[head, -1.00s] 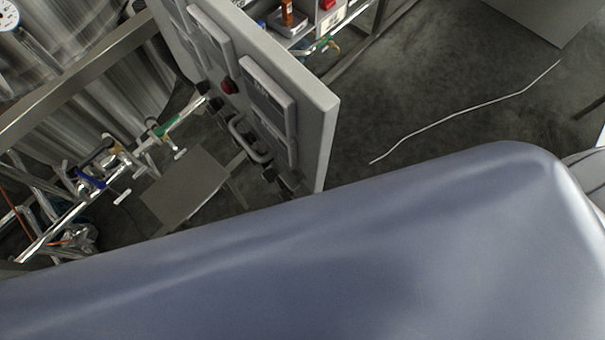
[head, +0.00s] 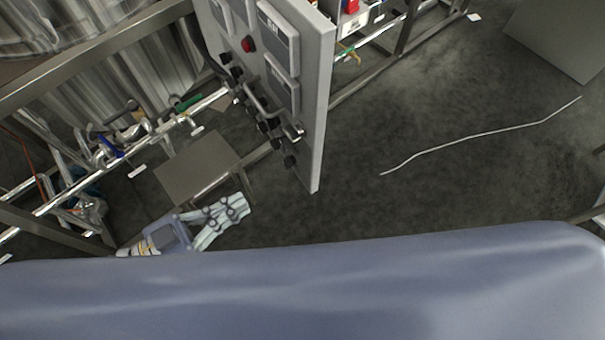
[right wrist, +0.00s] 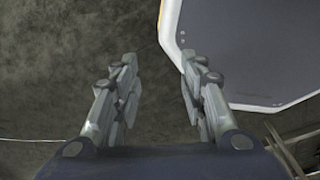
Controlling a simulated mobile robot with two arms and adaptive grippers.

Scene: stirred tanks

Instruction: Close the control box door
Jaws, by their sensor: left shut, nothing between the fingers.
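The control box door (head: 318,100) is the grey upright panel at the top middle of the head view. Its face carries display modules, a red button (head: 248,44), a handle (head: 257,101) and several black knobs. The door stands out at an angle over the floor; the box itself is not clearly visible. My left gripper (head: 240,206) is shut and empty, below and left of the door's lower edge, apart from it in the picture. My right gripper (right wrist: 159,65) shows only in the right wrist view, with its fingers apart and nothing between them.
A small metal platform (head: 196,166) and pipes with valves (head: 110,143) lie left of the door, below steel tanks (head: 150,75). A shelf rack (head: 400,35) stands behind. The floor (head: 430,115) right of the door is mostly clear, with a thin white line on it.

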